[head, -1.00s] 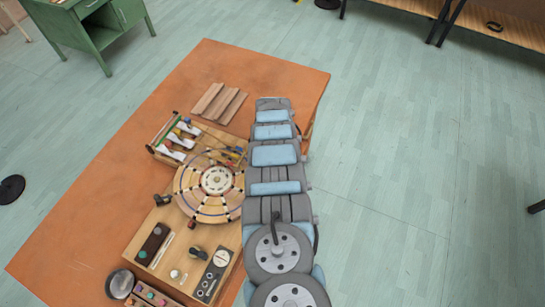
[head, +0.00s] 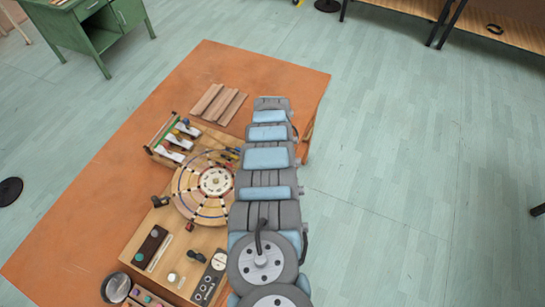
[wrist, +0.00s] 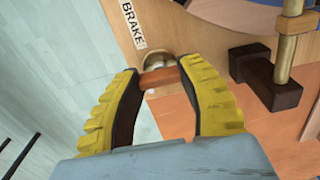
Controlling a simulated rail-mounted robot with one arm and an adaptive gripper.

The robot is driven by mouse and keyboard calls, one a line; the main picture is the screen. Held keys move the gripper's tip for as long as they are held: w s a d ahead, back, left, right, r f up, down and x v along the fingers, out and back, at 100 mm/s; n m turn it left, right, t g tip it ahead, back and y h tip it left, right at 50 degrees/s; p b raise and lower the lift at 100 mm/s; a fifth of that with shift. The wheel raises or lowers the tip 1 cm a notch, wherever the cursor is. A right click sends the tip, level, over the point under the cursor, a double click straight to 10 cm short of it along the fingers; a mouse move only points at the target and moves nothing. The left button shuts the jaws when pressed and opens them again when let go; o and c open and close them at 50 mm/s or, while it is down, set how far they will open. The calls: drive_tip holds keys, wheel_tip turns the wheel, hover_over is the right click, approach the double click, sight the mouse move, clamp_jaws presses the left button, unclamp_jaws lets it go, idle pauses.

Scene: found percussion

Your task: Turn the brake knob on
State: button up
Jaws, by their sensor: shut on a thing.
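The brake knob (wrist: 160,77) shows in the wrist view as a small reddish-brown bar with a rounded metal part behind it. It sits on the face of a wooden panel (wrist: 185,32), below a white label (wrist: 132,24) reading "BRAKE". My gripper (wrist: 161,72) has its yellow-padded fingers on either side of the knob and is shut on it. The fingertips hide the knob's ends, and how far it is turned is hard to tell. In the head view my arm hides the gripper and the knob.
A wooden board with a round, dotted wheel (head: 207,187) stands on the orange table (head: 110,170). Wooden slats (head: 218,102) lie at the table's far end. In the wrist view, a brass post (wrist: 290,45) and dark block (wrist: 268,80) stand close right of the gripper.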

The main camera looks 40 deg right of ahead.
drive_tip(key=o, duration=1.2)
wheel_tip(320, 180, up, 12)
idle(0.6)
